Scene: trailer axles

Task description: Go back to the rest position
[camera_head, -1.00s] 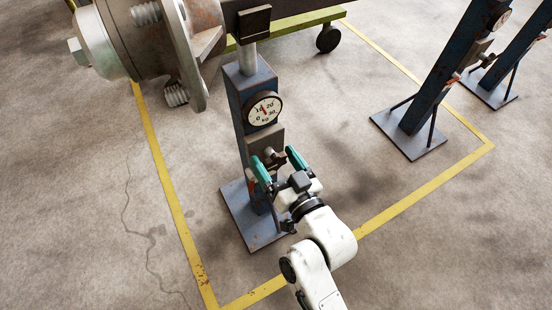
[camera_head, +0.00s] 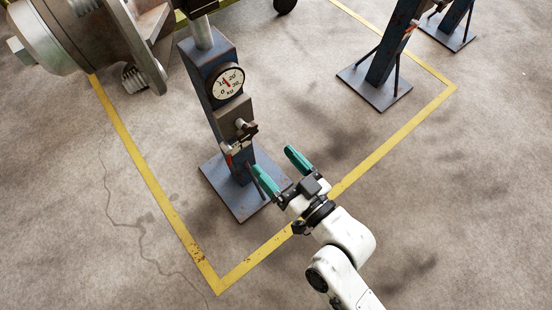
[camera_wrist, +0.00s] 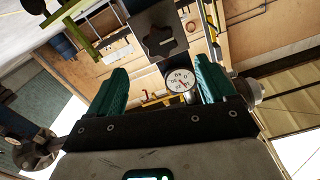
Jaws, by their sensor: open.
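My gripper (camera_head: 282,168) is open and empty, with its two teal fingers spread. It is in front of and to the right of the near blue jack stand (camera_head: 213,100), apart from it. The stand carries a round dial gauge (camera_head: 228,83) and a dark knob or valve (camera_head: 244,130) on its front. In the wrist view the teal fingers frame the gauge (camera_wrist: 181,80), with a dark star-shaped part above it. Nothing is between the fingers.
A large axle hub (camera_head: 55,35) rests at the top left above the stand. Another blue stand (camera_head: 380,75) is at the upper right, with one more behind it. A yellow line (camera_head: 400,135) marks the floor. The concrete at the lower left and right is clear.

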